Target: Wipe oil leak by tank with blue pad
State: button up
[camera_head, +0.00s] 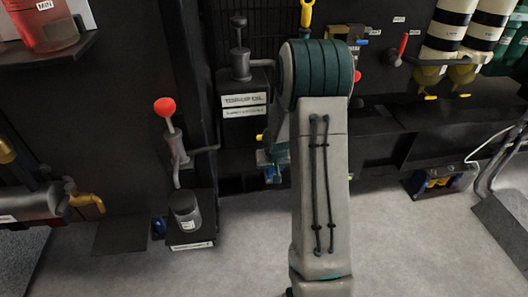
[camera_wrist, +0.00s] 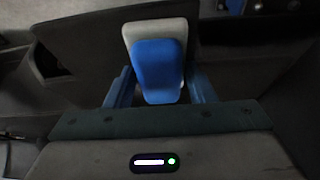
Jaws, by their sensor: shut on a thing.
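In the wrist view, my gripper (camera_wrist: 160,88) has its two blue fingers on either side of a blue pad (camera_wrist: 158,62) with a pale grey layer behind it. The gripper is shut on this pad. In the head view my arm covers most of the gripper; only a blue part of it (camera_head: 271,168) shows left of the arm, low by the dark machine front. The pad is not clearly visible there. I cannot make out an oil leak in either view, and my arm hides part of the machine front and floor.
A black unit with a white turbo oil label (camera_head: 245,101) stands left of my arm. A red-knobbed lever pump (camera_head: 165,107) and a grey canister (camera_head: 185,212) are further left. Striped cylinders (camera_head: 447,35) stand upper right. The grey floor (camera_head: 400,240) is open at right front.

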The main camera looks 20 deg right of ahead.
jog(key=shift+w+a, duration=0.2)
jog(key=shift+a, duration=0.65)
notch_tip(320, 180, up, 3)
jog(key=shift+d+p, duration=0.1)
jog(key=shift+p, duration=0.45)
jog(key=shift+r, duration=0.3)
jog(key=shift+r+p, duration=0.7)
jog(key=shift+p, duration=0.1)
jog(key=shift+r+p, duration=1.1)
jog(key=shift+r, duration=0.55)
